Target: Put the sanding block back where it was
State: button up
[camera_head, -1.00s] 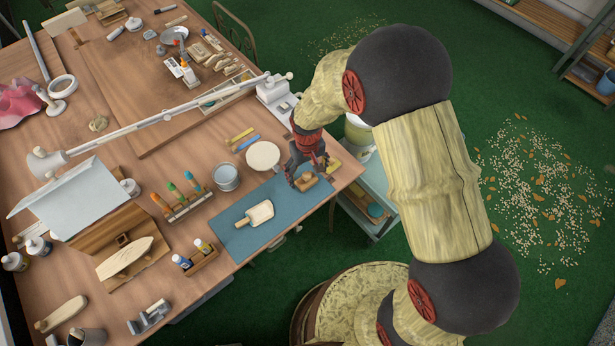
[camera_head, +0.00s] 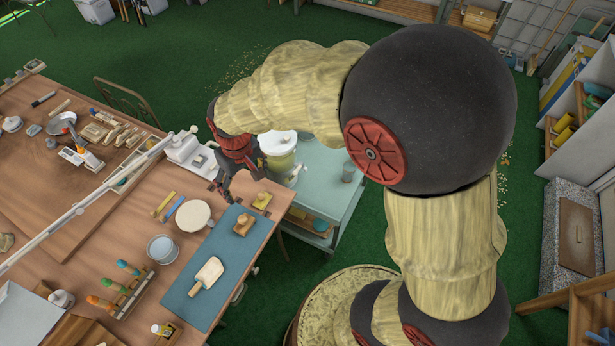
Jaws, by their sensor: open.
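A small wooden block with a raised grip, which looks like the sanding block (camera_head: 243,225), rests on the far end of the blue mat (camera_head: 212,282). A wooden paddle-like tool (camera_head: 208,274) lies nearer on the same mat. My gripper (camera_head: 238,190) is open and empty, above the table's right edge. In the picture it is just above the block and apart from it. My arm reaches in from the right and does not hide the block.
A yellow block (camera_head: 262,201) lies just beyond the mat. A pale blue cart (camera_head: 325,180) stands beyond the table's right edge.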

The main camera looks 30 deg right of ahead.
jog(key=s+d+r+m+t, duration=0.1)
jog(key=s+d+r+t, duration=0.1)
jog(key=s+d+r, duration=0.3)
jog(key=s+d+r+m+t, duration=0.1)
jog(key=s+d+r, duration=0.4)
jog(key=s+r, duration=0.8)
jog(key=shift+s+r+m+t, duration=0.15)
jog(key=shift+m+t, duration=0.25)
jog(key=shift+t, duration=0.2)
